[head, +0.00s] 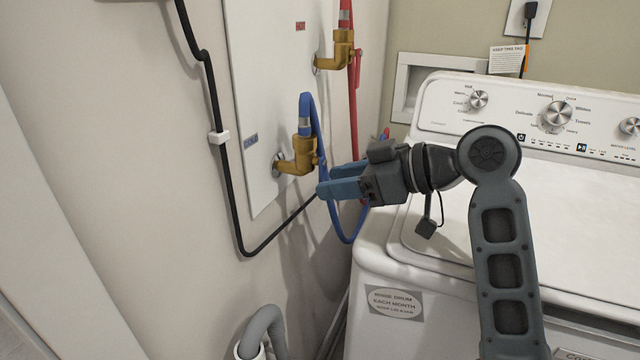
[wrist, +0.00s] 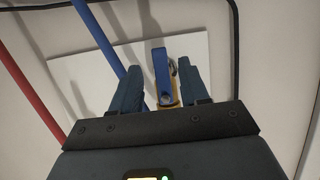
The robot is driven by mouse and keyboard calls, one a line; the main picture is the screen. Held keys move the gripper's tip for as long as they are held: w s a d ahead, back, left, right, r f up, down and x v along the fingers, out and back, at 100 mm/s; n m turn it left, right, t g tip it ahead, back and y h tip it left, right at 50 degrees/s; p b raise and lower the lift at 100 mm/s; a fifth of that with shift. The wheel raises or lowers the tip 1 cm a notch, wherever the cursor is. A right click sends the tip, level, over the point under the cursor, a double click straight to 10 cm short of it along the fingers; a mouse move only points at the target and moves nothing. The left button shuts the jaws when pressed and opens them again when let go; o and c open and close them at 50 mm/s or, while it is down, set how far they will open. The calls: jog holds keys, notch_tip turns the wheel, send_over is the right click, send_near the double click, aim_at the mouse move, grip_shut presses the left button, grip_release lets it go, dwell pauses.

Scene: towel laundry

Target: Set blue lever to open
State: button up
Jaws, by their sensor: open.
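The blue lever (wrist: 162,72) shows in the wrist view as a flat blue strip in front of a brass valve (wrist: 173,93). It lines up between the two fingers of my gripper (wrist: 160,68), with a gap on each side. I cannot tell whether the fingertips reach around it in depth. In the head view, the brass valve (head: 298,160) with its blue hose (head: 307,103) sits on the white wall panel. My gripper (head: 328,181) is open just right of and below that valve, pointing left. The lever is hard to separate from the hose there.
A second brass valve (head: 341,50) with a red lever (head: 354,70) and red hose is above. A black cable (head: 222,170) runs along the wall. The white washing machine (head: 400,262) stands below my arm. A grey drain hose (head: 265,325) is at the bottom.

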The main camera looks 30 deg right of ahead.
jog(key=v, duration=0.2)
jog(key=shift+s+d+r, duration=0.1)
jog(key=shift+s, duration=0.15)
jog(key=shift+s, duration=0.1)
dwell(0.4)
